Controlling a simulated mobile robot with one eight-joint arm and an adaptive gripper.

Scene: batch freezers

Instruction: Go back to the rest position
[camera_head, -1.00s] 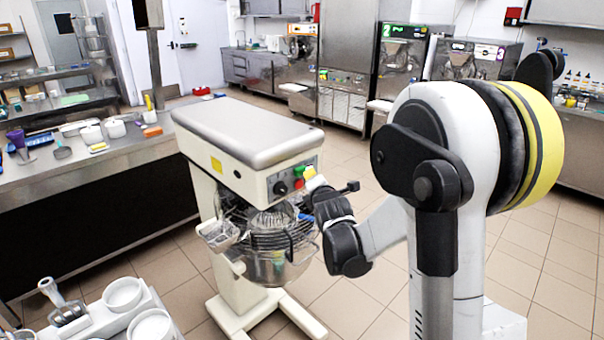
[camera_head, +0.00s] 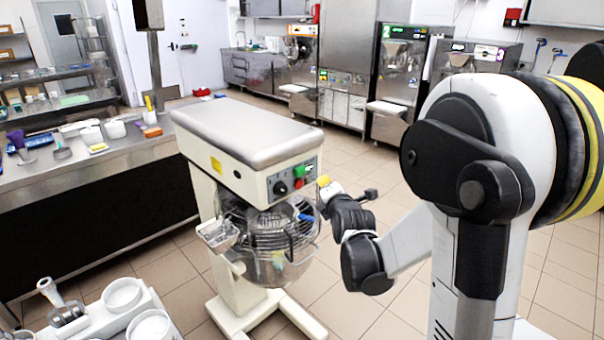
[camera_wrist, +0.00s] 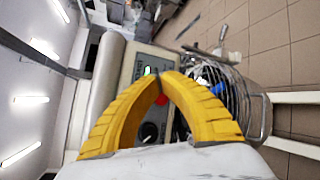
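My gripper (camera_head: 323,181) is at the front right of the planetary mixer (camera_head: 245,135), beside its control panel (camera_head: 291,182). Only a bit of its yellow fingers shows in the head view. In the wrist view the two yellow fingers of my gripper (camera_wrist: 159,74) curve in and meet at the tips, with nothing visible between them. The mixer's control panel (camera_wrist: 143,65) with a red button shows behind the fingers. The wire guard and bowl (camera_wrist: 238,98) lie to the right of them in that view. Whether the fingers touch the mixer cannot be told.
A steel counter (camera_head: 90,170) with utensils stands at left. White tubs and a scoop sit on a white tray (camera_head: 100,322) at the lower left. Batch freezers (camera_head: 400,90) line the back wall. Open tiled floor (camera_head: 350,150) lies between the mixer and the freezers.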

